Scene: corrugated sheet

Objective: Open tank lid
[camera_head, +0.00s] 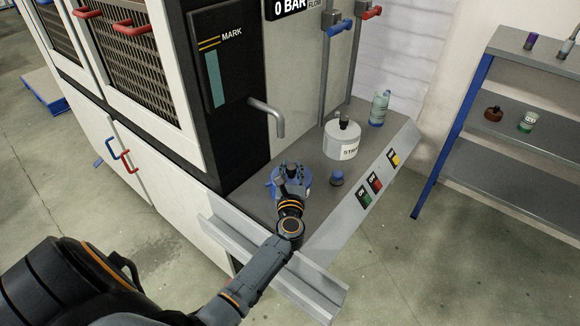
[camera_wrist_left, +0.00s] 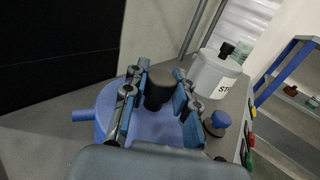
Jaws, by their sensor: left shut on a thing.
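A blue round tank (camera_head: 273,183) sits on the grey worktop below the curved spout, and a dark knob stands on its top. In the left wrist view the blue tank (camera_wrist_left: 108,102) shows a side pipe, and the dark knob (camera_wrist_left: 157,88) stands between my fingers. My left gripper (camera_head: 290,182) comes down over the tank from the front. In the left wrist view my left gripper (camera_wrist_left: 162,75) is shut on the dark knob. My fingers hide part of the tank top in both views. My right gripper is not in view.
A white labelled pot (camera_head: 342,141) with a black knob, a blue button (camera_head: 337,178) and a greenish bottle (camera_head: 379,108) stand on the worktop. A curved spout (camera_head: 270,115) hangs behind the tank. A grey angled ledge (camera_head: 325,290) borders the front. Shelves (camera_head: 510,140) stand right.

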